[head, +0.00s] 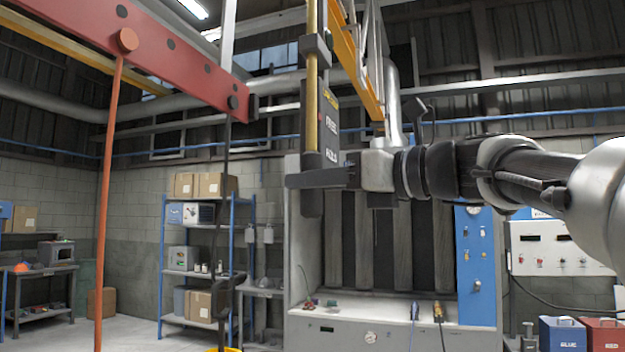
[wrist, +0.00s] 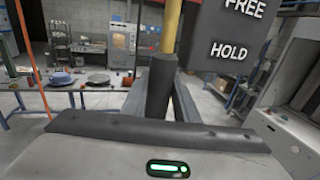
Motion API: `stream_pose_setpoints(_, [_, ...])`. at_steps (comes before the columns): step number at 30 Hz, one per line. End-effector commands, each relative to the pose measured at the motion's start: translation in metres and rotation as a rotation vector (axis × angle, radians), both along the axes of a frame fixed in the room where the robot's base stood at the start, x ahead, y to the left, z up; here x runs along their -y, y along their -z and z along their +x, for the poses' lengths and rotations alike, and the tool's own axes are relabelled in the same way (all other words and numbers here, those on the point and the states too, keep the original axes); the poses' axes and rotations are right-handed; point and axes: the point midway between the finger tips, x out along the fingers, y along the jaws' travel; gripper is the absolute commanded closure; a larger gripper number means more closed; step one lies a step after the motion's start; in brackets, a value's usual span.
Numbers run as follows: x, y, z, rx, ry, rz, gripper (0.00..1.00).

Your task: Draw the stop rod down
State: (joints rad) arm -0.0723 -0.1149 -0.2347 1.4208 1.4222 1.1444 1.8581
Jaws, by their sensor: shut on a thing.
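The stop rod (head: 312,130) is a yellow upright rod with a dark grip (head: 312,203) at its lower end. A black plate (head: 330,125) with lettering hangs beside it. In the wrist view the yellow rod (wrist: 173,25) runs up from the dark grip (wrist: 161,85), and the plate (wrist: 235,45) reads FREE above HOLD. My gripper (head: 315,179) reaches in from the right and is shut on the dark grip. The grip's end sticks out below the fingers. In the wrist view the grip stands between my fingers (wrist: 158,100).
A red beam (head: 150,45) with an orange rod (head: 105,200) hangs at the left. A grey hooded bench (head: 390,318) stands behind my gripper. Blue shelving (head: 200,273) with boxes stands left of it. Blue and red bins (head: 562,335) sit at lower right.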

Motion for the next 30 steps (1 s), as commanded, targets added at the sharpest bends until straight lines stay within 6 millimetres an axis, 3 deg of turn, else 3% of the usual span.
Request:
stream_pose_setpoints(1, [0.0,0.016,0.0,-0.004,-0.001,0.001,1.0])
stream_pose_setpoints(6, [0.0,0.049,0.0,-0.004,-0.001,0.0,1.0])
stream_pose_setpoints(18, [0.0,0.059,0.001,-0.006,-0.002,-0.005,1.0])
stream_pose_setpoints(19, [0.0,0.06,0.001,-0.006,-0.002,-0.005,0.7])
stream_pose_setpoints(21, [0.0,0.06,0.001,-0.005,-0.002,-0.005,0.58])
stream_pose_setpoints(22, [0.0,0.059,0.001,-0.004,-0.002,-0.004,0.54])
stream_pose_setpoints(30, [0.0,0.057,0.0,-0.003,-0.001,-0.002,0.54])
